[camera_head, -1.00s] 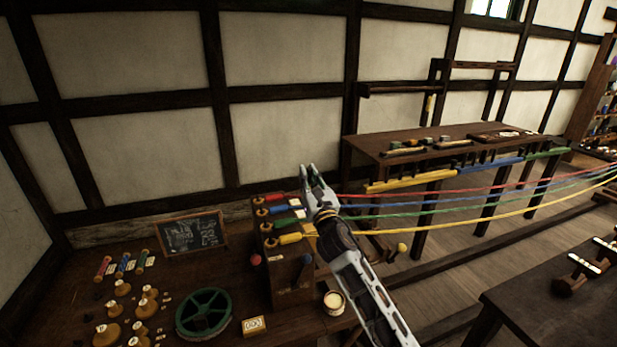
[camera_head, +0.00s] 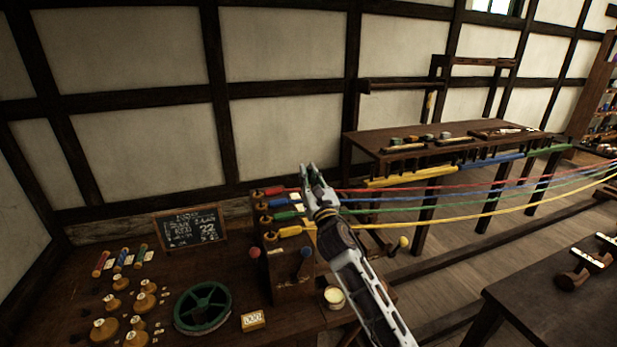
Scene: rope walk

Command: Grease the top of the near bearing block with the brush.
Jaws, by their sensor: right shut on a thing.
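An open pot of pale grease (camera_head: 334,298) stands to the right of the block's foot. My left gripper is not in view.
Red, blue, green and yellow ropes (camera_head: 480,207) run from the block to the right. A green wheel (camera_head: 203,307), a small box (camera_head: 253,320), a chalkboard (camera_head: 190,228) and several wooden bobbins (camera_head: 104,328) are on the bench. A long tool table (camera_head: 460,141) stands behind.

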